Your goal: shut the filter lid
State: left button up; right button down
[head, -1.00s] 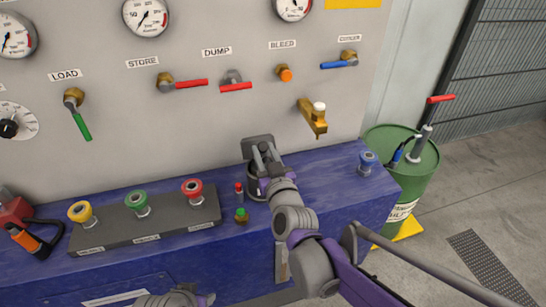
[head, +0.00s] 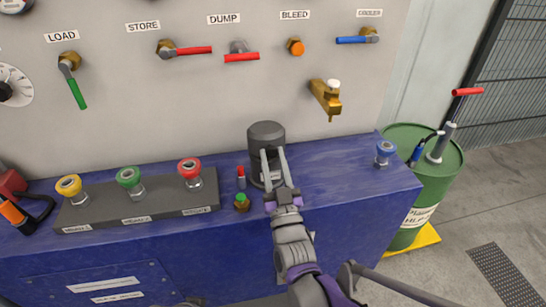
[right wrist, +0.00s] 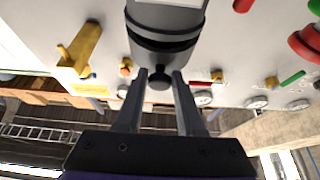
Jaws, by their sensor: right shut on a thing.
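The filter (head: 257,168) is a dark grey cylinder standing on the blue bench top. Its round dark lid (head: 266,131) lies flat across the top, down on the body with no gap that I can make out. My right gripper (head: 272,151) reaches in from the front, its two long fingers at the filter's near side. In the right wrist view the fingertips (right wrist: 160,75) are closed on a small dark knob (right wrist: 160,81) on the lid's edge. The lid and body (right wrist: 164,35) fill the top middle there. My left gripper is out of view.
A red-capped item (head: 241,176) and a green-topped fitting (head: 242,202) stand close left of the filter. A strip with yellow, green and red buttons (head: 160,209) lies further left. A brass tap (head: 326,97) juts from the panel above right. Bench right of the filter is clear up to a blue knob (head: 384,153).

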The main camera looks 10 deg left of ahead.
jog(key=shift+f, duration=0.4)
jog(key=c, duration=0.5)
grip_release()
jog(key=shift+c, duration=0.2)
jog(key=v, duration=1.1)
jog(key=shift+b, duration=0.35)
jog(key=shift+r, duration=0.1)
